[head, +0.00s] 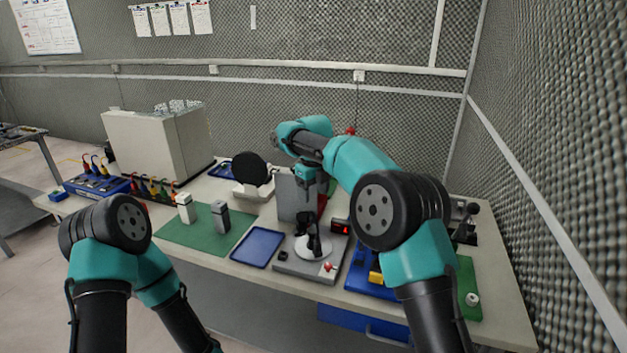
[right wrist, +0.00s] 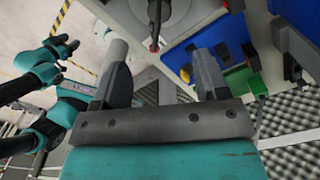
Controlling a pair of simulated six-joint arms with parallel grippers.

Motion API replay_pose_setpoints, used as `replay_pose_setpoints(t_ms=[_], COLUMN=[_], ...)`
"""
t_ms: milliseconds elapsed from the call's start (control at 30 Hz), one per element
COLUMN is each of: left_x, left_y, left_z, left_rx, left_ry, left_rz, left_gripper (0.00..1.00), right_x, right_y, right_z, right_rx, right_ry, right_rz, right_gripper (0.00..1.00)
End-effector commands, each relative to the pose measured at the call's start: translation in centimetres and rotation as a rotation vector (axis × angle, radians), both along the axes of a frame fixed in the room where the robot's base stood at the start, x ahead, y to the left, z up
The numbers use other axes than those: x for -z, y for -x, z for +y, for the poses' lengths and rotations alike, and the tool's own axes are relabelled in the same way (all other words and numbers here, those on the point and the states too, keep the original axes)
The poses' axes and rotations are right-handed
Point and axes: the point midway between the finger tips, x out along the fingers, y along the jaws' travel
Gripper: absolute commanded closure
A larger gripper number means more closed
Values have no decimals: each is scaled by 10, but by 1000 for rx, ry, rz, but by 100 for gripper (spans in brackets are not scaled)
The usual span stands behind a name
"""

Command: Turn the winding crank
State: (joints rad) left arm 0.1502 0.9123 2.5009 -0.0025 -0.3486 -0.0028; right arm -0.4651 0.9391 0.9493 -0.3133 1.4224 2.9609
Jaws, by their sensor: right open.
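The winding station is a grey base (head: 290,266) with an upright grey block (head: 289,197), a pale round disc (head: 326,243) and a small red knob (head: 327,267). My right gripper (head: 312,243) points down over the disc. In the right wrist view its fingers (right wrist: 162,72) are wide apart with nothing held between them. Beyond them a dark rod with a red tip (right wrist: 154,45) lies across the disc. I cannot tell whether this rod is the crank. Dark and teal parts at the left of the wrist view look like my left arm, its jaws unclear.
A blue tray (head: 257,247) and a green mat (head: 190,236) with two small blocks lie left of the station. A red-lit display (head: 340,227) stands close at its right. A blue tray (head: 362,277) with a yellow part is further right, partly behind my right arm.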

Motion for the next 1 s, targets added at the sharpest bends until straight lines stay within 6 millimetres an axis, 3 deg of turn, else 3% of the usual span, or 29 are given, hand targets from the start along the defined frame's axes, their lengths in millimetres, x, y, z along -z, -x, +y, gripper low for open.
replay_pose_setpoints(t_ms=[133, 333, 767, 1000], left_x=[0, 0, 0, 0], left_y=[0, 0, 0, 0], left_z=[0, 0, 0, 0], left_rx=[0, 0, 0, 0], left_ry=[0, 0, 0, 0], left_rz=[0, 0, 0, 0], left_gripper=[47, 47, 47, 47], right_x=[-24, -38, -37, -21], right_y=[0, 0, 1, 8], right_z=[1, 0, -1, -5], right_rx=[-1, -1, -22, -243], right_ry=[-1, -1, -10, -111], right_rz=[-2, 1, 4, 9], right_gripper=[33, 33, 33, 33])
